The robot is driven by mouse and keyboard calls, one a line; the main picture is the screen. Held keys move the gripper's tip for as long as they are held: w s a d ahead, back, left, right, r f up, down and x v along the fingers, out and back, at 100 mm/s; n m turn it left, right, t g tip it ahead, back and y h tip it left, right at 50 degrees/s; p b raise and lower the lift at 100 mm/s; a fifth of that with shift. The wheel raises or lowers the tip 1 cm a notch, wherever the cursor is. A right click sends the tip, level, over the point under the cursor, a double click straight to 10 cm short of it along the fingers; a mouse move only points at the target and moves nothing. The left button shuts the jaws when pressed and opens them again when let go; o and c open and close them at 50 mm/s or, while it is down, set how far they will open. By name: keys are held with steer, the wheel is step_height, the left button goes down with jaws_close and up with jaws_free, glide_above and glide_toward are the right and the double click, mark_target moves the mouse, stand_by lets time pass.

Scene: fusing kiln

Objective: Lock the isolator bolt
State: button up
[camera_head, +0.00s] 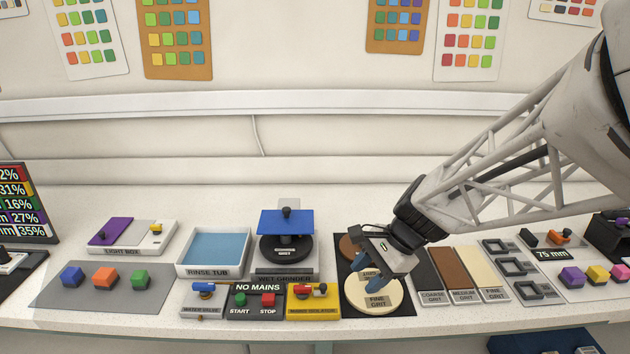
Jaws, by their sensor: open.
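The yellow isolator box (313,311) stands at the front of the bench, labelled as the mains isolator. On its top are a red handle (305,291) and a small dark knob (322,288), which may be the bolt; its exact position is too small to tell. My gripper (369,276) is open, to the right of the isolator box and above the cream fine grit disc (385,300). It is apart from the isolator, and its fingers partly hide the disc.
Left of the isolator are the start/stop panel (254,304), which reads NO MAINS, and the water valve (203,301). The wet grinder (285,246) with its raised blue plate stands behind. Grit strips (457,275) lie to the right. Free bench shows at the back.

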mark_target(323, 286)
steer(key=w+a+f+m+y, duration=0.1)
steer(key=w+f+m, duration=0.3)
steer(key=w, duration=0.4)
steer(key=shift+a+f+m+y, duration=0.25)
steer(key=shift+a+m+y, duration=0.1)
steer(key=shift+m+y, duration=0.45)
steer(key=shift+f, duration=0.1)
steer(key=shift+x, duration=3.85)
steer(key=shift+c, duration=0.4)
jaws_close()
steer(key=shift+a, duration=0.1)
